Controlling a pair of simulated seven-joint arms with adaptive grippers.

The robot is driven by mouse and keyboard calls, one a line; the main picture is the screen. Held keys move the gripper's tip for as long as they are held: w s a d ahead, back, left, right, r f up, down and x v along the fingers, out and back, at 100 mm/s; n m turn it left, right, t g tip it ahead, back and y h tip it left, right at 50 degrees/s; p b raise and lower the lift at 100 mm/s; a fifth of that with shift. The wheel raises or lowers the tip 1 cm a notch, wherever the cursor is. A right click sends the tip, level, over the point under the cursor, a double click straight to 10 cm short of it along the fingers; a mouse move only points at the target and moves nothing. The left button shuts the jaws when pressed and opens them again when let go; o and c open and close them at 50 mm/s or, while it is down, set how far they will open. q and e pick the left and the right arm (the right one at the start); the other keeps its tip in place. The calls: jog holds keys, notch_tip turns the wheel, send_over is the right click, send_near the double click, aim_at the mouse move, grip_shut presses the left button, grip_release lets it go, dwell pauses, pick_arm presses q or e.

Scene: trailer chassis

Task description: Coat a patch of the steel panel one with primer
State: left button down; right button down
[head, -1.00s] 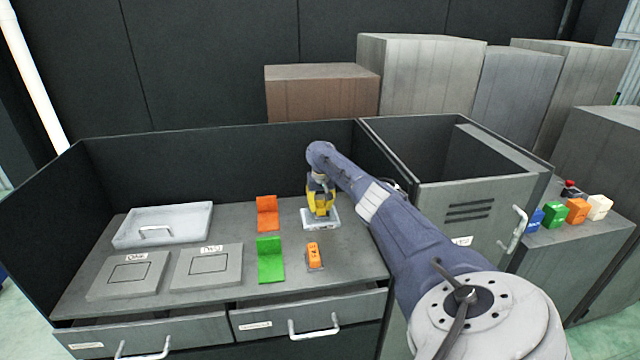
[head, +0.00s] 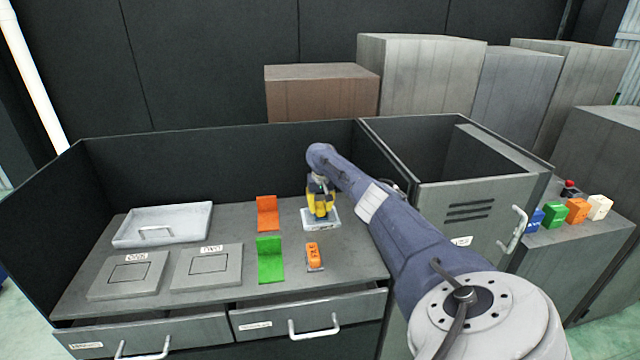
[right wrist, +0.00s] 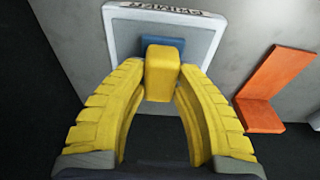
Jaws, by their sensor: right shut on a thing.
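Steel panel one (head: 103,290) is a grey square plate with an outlined square patch, at the left front of the bench. Its label reads "ONE", and the patch looks plain grey. My right gripper (head: 320,215) points down over the white-rimmed primer tray (head: 330,224), far right of the panel. In the right wrist view, its yellow fingers are shut on a yellow block handle (right wrist: 162,72) with a blue base (right wrist: 150,42). The base sits in or just over the tray (right wrist: 118,35); contact cannot be told. My left gripper is not in view.
Panel two (head: 185,281) lies right beside panel one. Two drawers (head: 190,332) below stand partly open.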

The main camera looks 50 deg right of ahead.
aim_at(320, 205)
jog(key=shift+r, duration=0.1)
jog(key=shift+r, duration=3.4)
